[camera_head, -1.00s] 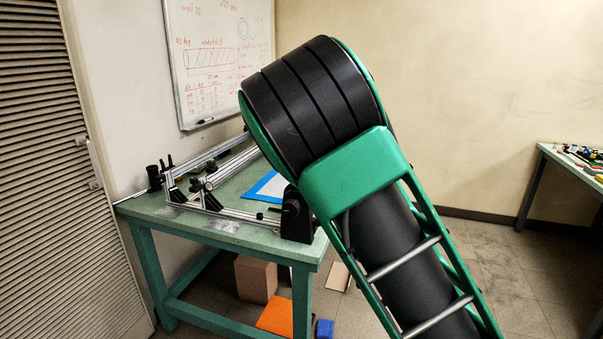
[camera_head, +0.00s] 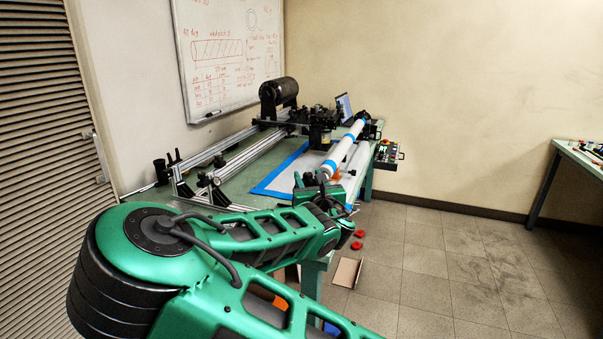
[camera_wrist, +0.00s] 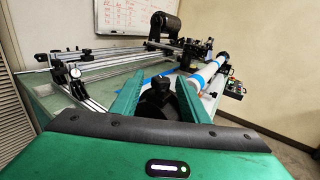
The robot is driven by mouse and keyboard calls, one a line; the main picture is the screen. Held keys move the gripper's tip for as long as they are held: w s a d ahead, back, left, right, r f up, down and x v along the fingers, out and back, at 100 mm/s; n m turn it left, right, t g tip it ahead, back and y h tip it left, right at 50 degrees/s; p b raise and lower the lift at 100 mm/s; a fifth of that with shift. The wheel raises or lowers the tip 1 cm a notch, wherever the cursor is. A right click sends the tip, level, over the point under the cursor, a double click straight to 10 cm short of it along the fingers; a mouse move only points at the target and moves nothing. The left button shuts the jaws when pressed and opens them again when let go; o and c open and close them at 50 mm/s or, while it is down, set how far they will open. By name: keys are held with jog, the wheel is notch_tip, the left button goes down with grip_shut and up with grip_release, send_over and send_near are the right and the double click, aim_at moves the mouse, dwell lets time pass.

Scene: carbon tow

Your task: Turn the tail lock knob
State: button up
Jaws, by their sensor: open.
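A black tailstock (camera_wrist: 158,106) stands at the near end of a white tube with blue bands (camera_wrist: 208,70). In the wrist view its dark, rounded upper part shows between my fingers; I cannot clearly pick out the lock knob on it. My gripper (camera_wrist: 159,92) is open, with a green finger on each side of the tailstock in the picture. Contact with it cannot be judged. In the head view my gripper (camera_head: 328,198) is at the table's near right corner, largely covering the tailstock. The tube (camera_head: 345,150) runs back from there.
The green table (camera_head: 150,200) carries a long aluminium rail frame (camera_head: 230,150) on the left and a black spool (camera_head: 278,92) at the back. A control box with coloured buttons (camera_head: 388,152) hangs at the right edge. Open floor (camera_head: 450,250) lies to the right.

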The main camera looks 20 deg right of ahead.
aim_at(307, 173)
jog(key=w, duration=0.6)
jog(key=shift+d, duration=0.3)
